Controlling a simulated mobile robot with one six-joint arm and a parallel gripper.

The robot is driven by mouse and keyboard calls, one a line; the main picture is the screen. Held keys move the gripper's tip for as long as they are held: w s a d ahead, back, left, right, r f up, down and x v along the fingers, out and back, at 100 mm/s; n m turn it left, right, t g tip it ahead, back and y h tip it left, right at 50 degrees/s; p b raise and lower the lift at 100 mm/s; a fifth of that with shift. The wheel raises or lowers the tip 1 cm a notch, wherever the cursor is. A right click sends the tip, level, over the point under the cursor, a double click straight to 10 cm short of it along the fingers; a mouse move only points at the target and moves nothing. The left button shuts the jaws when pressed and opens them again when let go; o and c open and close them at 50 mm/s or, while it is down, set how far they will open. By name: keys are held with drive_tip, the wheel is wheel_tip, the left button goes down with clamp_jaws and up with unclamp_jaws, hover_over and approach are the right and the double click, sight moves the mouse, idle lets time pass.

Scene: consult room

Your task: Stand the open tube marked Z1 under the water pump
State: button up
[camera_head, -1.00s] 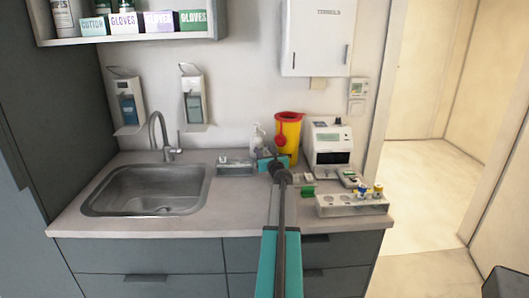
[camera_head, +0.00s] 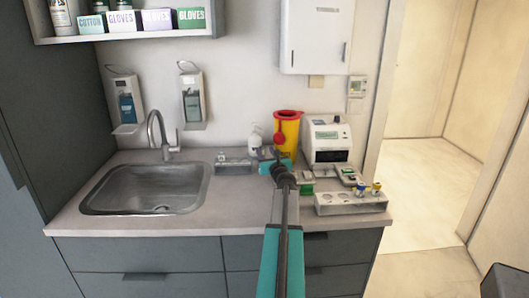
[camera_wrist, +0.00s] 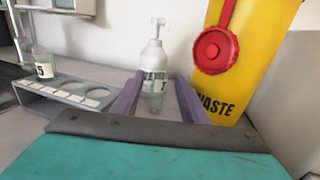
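A white pump bottle (camera_wrist: 157,52) stands at the back of the counter, against the wall. It also shows in the head view (camera_head: 254,138), just left of my gripper (camera_head: 270,152). In the wrist view my gripper (camera_wrist: 158,78) points toward the bottle with its two purple fingers apart. Another clear labelled tube (camera_wrist: 44,64) stands in the grey rack (camera_wrist: 62,97) at left.
A yellow waste bin (camera_head: 287,130) with a red lid stands close right of my gripper. A white device (camera_head: 328,142) and a front rack (camera_head: 335,207) with capped tubes are farther right. The sink (camera_head: 145,190) is at left.

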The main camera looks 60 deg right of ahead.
drive_tip(key=shift+b+v, duration=0.4)
drive_tip(key=shift+v, duration=3.4)
